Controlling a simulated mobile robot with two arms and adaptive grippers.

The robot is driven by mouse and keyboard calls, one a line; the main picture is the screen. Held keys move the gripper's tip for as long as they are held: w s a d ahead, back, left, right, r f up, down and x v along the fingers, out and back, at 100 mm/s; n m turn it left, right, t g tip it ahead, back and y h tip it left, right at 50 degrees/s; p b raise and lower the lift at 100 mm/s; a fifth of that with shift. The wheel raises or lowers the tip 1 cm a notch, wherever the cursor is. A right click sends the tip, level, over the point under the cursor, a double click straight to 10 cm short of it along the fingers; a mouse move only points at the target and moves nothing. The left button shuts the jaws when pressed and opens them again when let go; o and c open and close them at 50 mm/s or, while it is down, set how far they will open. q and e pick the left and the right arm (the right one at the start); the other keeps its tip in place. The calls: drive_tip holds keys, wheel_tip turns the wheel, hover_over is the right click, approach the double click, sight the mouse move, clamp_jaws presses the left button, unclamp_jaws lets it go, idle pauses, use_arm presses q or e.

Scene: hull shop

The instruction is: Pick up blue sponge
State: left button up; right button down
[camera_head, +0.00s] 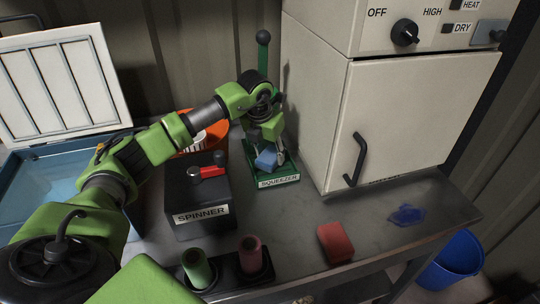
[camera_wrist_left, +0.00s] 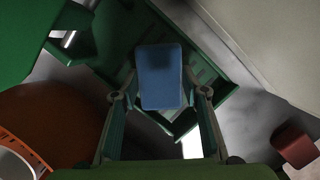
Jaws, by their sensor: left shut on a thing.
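The blue sponge (camera_head: 266,159) is a small block between the fingers of my left gripper (camera_head: 268,155) in the head view. The gripper is shut on it, over the green squeezer (camera_head: 279,181). In the left wrist view the sponge (camera_wrist_left: 160,76) sits upright between the two fingers (camera_wrist_left: 161,95), with the squeezer's slotted green plate (camera_wrist_left: 205,75) behind it. I cannot tell whether the sponge touches the squeezer. My right gripper is not in view.
The spinner box (camera_head: 198,203) with a red lever stands left of the squeezer. A white oven-like cabinet (camera_head: 400,120) stands close on the right. A red sponge-like block (camera_head: 335,243) and a blue stain (camera_head: 406,215) lie on the bench. A blue bucket (camera_head: 452,262) stands below right.

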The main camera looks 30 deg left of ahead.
sight(272, 153)
use_arm(q)
drive_tip(key=shift+r, duration=0.55)
drive_tip(key=v, duration=0.3)
drive_tip(key=shift+w+b, duration=0.3)
drive_tip(key=shift+b, duration=0.1)
drive_tip(key=s+d+r+b, duration=0.3)
drive_tip(key=s+d+r, duration=0.3)
drive_tip(key=s+r, duration=0.3)
drive_tip(key=s, duration=0.3)
drive_tip(key=shift+s+r+b, duration=0.2)
drive_tip(key=shift+r+b, duration=0.05)
drive_tip(key=shift+b, duration=0.15)
drive_tip(key=shift+d, duration=0.2)
drive_tip(key=shift+c, duration=0.2)
